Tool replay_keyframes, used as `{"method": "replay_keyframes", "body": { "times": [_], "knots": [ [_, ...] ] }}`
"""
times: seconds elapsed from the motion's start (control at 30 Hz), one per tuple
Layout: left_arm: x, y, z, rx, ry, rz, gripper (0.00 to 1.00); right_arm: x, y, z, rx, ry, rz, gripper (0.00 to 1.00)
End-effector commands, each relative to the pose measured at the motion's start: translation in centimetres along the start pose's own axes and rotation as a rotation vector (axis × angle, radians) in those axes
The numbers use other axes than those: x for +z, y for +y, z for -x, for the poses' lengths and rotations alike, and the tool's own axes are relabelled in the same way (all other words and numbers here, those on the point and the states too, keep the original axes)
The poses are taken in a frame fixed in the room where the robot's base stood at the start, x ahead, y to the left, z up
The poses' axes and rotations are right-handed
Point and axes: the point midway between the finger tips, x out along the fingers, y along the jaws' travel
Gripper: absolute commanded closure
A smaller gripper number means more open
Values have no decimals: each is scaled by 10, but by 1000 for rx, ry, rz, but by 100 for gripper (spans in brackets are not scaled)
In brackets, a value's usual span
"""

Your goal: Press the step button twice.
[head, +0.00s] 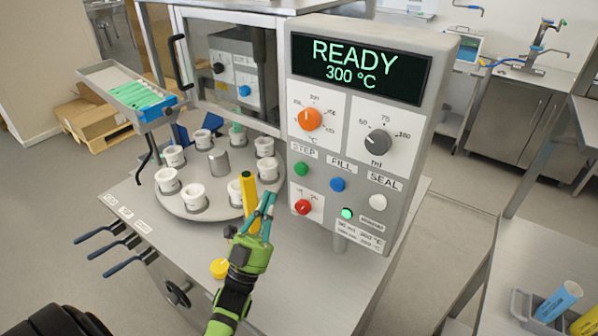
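The green step button (301,169) sits under the STEP label on the grey control panel (408,190), left of the blue fill button (337,184) and the white seal button (378,202). The display (359,68) reads READY and 300 °C. My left gripper (270,198) has a green body and teal fingers that come together at the tips, and it looks shut and empty. It is below and left of the step button in the picture, apart from it. My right gripper is not in view.
A round turntable (220,205) with several white cups stands left of the panel. A yellow upright bar (249,195) shows just beside my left fingers. A red knob (303,207) is below the step button. A yellow button (220,268) is on the machine's top.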

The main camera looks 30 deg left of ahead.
Motion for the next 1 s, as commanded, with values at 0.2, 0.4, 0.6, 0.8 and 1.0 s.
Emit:
{"method": "replay_keyframes", "body": {
  "times": [0.2,0.4,0.6,0.8,1.0],
  "knots": [
    [18,17,-21,-1,1,0,100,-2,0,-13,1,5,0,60],
    [31,30,-38,0,2,1,100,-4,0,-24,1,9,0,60],
    [37,37,-48,1,-1,0,100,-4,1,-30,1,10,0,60],
    [38,38,-51,1,-1,0,100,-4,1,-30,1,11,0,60],
    [37,37,-51,1,-1,0,100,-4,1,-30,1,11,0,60]
  ]
}}
